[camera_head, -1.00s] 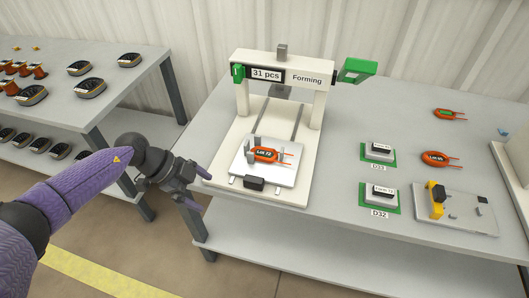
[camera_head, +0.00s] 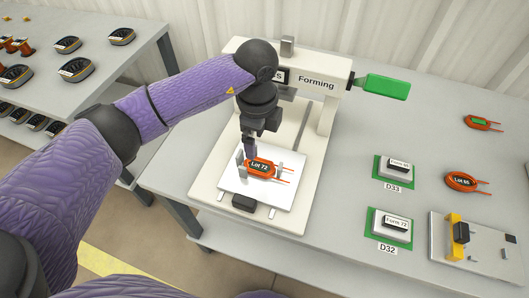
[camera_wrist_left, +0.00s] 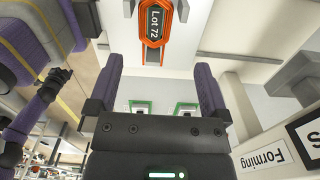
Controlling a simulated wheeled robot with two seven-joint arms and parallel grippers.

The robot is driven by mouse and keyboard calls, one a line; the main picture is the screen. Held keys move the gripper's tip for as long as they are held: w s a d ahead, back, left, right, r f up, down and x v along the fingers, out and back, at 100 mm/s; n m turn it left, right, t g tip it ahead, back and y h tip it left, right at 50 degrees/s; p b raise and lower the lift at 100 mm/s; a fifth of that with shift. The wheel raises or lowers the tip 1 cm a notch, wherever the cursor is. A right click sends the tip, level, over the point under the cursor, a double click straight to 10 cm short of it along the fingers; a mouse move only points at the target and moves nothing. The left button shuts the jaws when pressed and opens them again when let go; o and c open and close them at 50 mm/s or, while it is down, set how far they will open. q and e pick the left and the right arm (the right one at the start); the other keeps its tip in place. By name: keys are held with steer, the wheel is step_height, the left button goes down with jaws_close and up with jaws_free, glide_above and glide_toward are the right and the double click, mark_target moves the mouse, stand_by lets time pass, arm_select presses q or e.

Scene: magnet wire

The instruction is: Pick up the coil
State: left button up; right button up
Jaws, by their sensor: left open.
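The orange coil with the black "Lot 72" label (camera_head: 262,168) lies on the white plate of the forming machine, its wire ends pointing right. It also shows at the top of the left wrist view (camera_wrist_left: 156,22). My left gripper (camera_head: 250,150) points down at the coil's left end, its fingers partly hidden by the wrist. In the left wrist view the two purple fingers (camera_wrist_left: 160,80) are wide apart with nothing between them, and the coil is beyond their tips. My right arm's dark gripper (camera_wrist_left: 52,84) shows small at the left there; its jaws are unclear.
Form blocks sit on green pads (camera_head: 390,222) to the right. A "Lot 65" coil (camera_head: 461,181) and a green-labelled coil (camera_head: 480,122) lie farther right. A grey fixture (camera_head: 478,245) stands at front right.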

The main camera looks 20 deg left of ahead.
mark_target(260, 165)
arm_select(q)
steer(key=f+b, duration=0.1)
steer(key=f, duration=0.2)
steer(key=f+b, duration=0.1)
steer(key=f, duration=0.1)
steer(key=f+b, duration=0.2)
steer(key=f, duration=0.1)
steer(key=shift+s+d+f, duration=0.15)
steer(key=shift+s+f, duration=0.15)
steer(key=shift+s, duration=0.05)
steer(key=shift+f, duration=0.35)
steer(key=shift+r, duration=0.15)
steer(key=shift+c, duration=1.3)
steer(key=c, duration=1)
arm_select(e)
steer(key=shift+g, duration=0.4)
steer(key=f, duration=0.1)
steer(key=s+f, duration=0.2)
steer(key=f, duration=0.1)
steer(key=shift+s, duration=0.1)
